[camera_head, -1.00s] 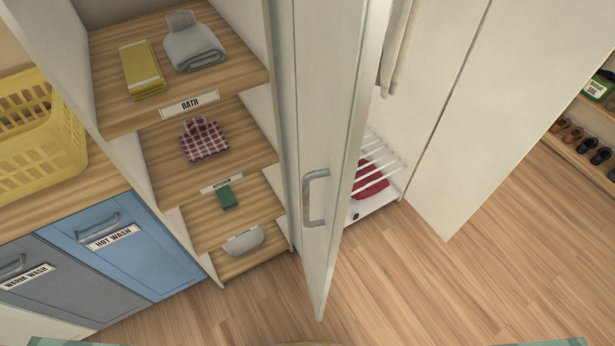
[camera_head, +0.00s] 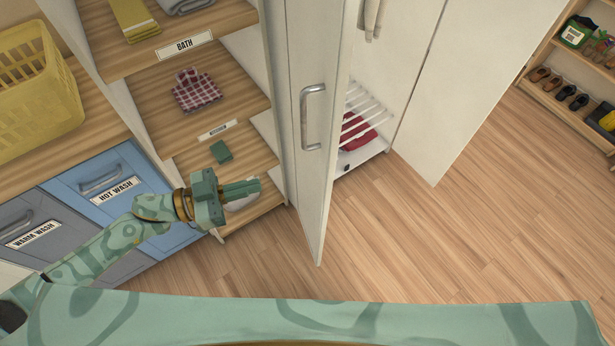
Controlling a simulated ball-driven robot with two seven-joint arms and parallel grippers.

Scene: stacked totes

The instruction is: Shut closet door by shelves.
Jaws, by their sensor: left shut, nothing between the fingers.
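The closet door by the shelves (camera_head: 310,190) is a tall white panel with a silver bar handle (camera_head: 313,116). It stands open, its free edge swung out toward me. Behind it the closet interior (camera_head: 362,82) shows a white rack and a red folded cloth (camera_head: 357,134). My left gripper (camera_head: 256,188) is shut and empty, in front of the lower shelves and left of the door, apart from the handle in the picture. It hides part of a pale bowl on the lowest shelves. My right gripper is not in view.
Open wooden shelves (camera_head: 225,145) hold folded items left of the door. Blue and grey laundry bins (camera_head: 130,190) and a yellow basket (camera_head: 38,95) are further left. Another white door panel (camera_head: 455,90) stands right. Wood floor (camera_head: 450,240) is clear. A shoe rack (camera_head: 545,92) is far right.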

